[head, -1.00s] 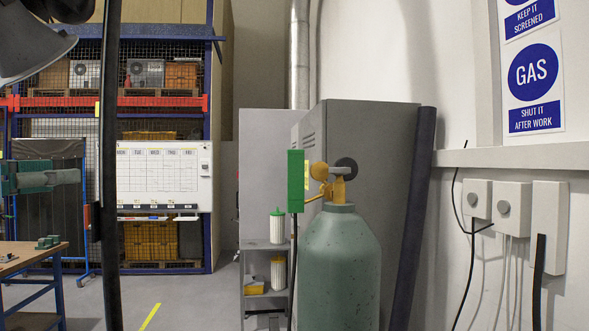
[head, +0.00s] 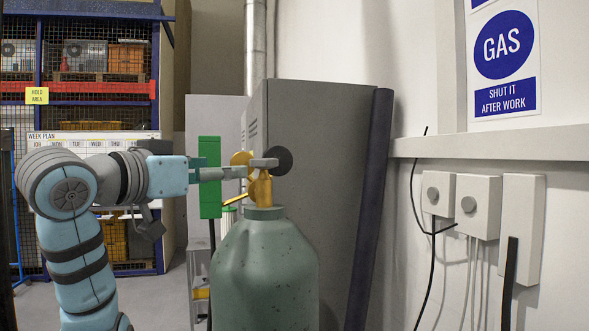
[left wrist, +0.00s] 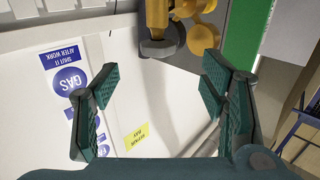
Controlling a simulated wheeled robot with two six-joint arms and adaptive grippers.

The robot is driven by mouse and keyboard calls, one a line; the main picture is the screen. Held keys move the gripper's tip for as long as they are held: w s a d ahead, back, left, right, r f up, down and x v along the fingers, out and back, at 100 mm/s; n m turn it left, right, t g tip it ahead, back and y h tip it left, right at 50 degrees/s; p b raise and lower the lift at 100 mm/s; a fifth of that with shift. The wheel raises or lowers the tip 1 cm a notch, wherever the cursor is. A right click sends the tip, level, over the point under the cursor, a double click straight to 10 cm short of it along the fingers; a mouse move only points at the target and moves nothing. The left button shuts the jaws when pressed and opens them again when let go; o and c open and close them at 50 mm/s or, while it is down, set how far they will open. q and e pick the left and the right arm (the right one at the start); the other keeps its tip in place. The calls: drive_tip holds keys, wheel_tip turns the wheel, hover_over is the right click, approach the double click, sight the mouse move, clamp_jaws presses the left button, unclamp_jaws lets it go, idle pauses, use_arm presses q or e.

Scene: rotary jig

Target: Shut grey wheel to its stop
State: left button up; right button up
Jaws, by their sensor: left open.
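The grey wheel (head: 284,160) is a dark round knob on the right side of the brass valve (head: 260,190), on top of a green gas cylinder (head: 264,265). A yellow wheel (head: 241,159) sits on the valve's other side. My left gripper (head: 262,163) reaches in from the left in front of the valve. In the left wrist view it is open and empty (left wrist: 160,70), and the grey wheel (left wrist: 158,48) shows at the top, near the gap between the fingertips. Contact cannot be told. My right gripper is not in view.
A green upright panel (head: 210,178) stands left of the valve. Wall boxes (head: 478,205) with hanging cables are at right, under a GAS sign (head: 503,45).

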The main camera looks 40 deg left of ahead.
sight(255, 167)
use_arm(q)
drive_tip(key=w+p, duration=0.1)
drive_tip(key=w, duration=0.3)
drive_tip(key=w+p, duration=0.1)
drive_tip(key=w, duration=0.4)
drive_tip(key=w+a+p, duration=0.1)
drive_tip(key=w, duration=0.3)
drive_tip(key=shift+w+a+r, duration=0.1)
drive_tip(key=shift+w+r, duration=0.05)
drive_tip(key=shift+w, duration=0.1)
drive_tip(key=shift+s, duration=0.3)
drive_tip(key=shift+c, duration=0.3)
drive_tip(key=shift+w, duration=0.1)
drive_tip(key=c, duration=1.1)
